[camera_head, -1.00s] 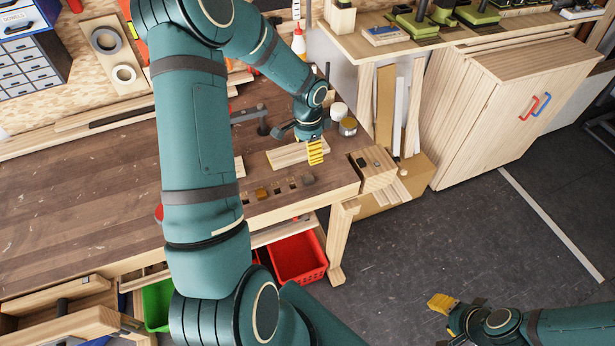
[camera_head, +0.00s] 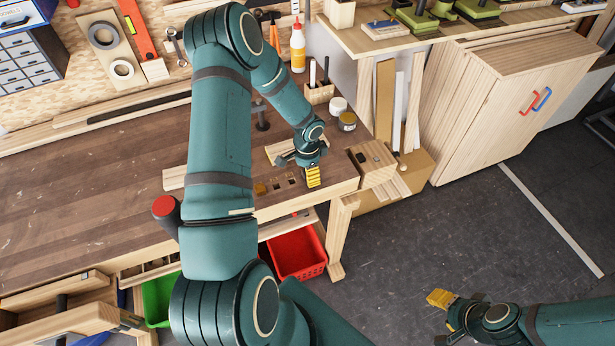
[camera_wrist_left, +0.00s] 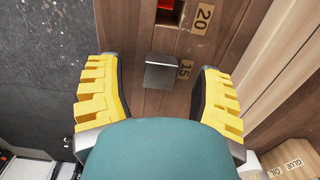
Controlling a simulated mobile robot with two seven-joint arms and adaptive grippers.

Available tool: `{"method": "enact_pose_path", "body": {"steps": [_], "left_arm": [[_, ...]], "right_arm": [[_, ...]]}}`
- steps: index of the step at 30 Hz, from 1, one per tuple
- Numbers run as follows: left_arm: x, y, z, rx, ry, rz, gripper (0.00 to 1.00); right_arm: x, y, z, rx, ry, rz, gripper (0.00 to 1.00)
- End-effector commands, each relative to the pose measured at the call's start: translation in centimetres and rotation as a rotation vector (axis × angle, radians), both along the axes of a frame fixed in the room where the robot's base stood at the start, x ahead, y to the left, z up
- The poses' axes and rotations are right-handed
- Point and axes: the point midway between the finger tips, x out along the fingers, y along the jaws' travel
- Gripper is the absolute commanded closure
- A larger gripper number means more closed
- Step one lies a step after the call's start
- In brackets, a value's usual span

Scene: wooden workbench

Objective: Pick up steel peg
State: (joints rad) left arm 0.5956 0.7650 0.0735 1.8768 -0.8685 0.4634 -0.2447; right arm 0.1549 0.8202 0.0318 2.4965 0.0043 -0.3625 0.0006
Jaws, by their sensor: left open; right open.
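The steel peg (camera_wrist_left: 162,73) is a grey, square-ended block at the bench edge, beside a label reading 15, in the left wrist view. My left gripper (camera_wrist_left: 158,88) is open, with its yellow ribbed fingers on either side of the peg and a gap to each. In the head view my left gripper (camera_head: 313,176) is over the bench's front right corner and hides the peg. My right gripper (camera_head: 441,302) is open and empty, out over the floor at the lower right.
A square hole labelled 20 (camera_wrist_left: 168,12) lies beside the peg. On the wooden workbench (camera_head: 80,210), a glue bottle (camera_head: 298,48), a tin (camera_head: 347,121) and a wooden tool block (camera_head: 319,94) stand behind my left gripper. A red bin (camera_head: 297,254) sits below the bench.

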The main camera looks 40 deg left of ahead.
Motion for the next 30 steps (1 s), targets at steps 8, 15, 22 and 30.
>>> {"method": "enact_pose_path", "body": {"steps": [8, 15, 22, 30], "left_arm": [[0.02, 0.01, -0.85, 0.001, 0.0, 0.0, 0.33], [0.02, 0.0, -0.82, 0.0, -0.001, -0.001, 0.88], [0.01, -0.02, -0.84, 0.0, 0.0, -0.001, 1.0], [-0.01, -0.03, -0.66, 0.0, 0.0, -0.001, 1.0]], "right_arm": [[-0.01, 0.0, -0.02, 0.0, 0.0, 0.0, 0.53], [-0.01, 0.0, -0.02, 0.0, 0.0, 0.0, 0.53], [-0.01, 0.0, -0.02, 0.0, 0.0, 0.0, 0.53], [-0.01, -0.01, 0.13, 0.0, 0.0, 0.0, 0.53]]}}
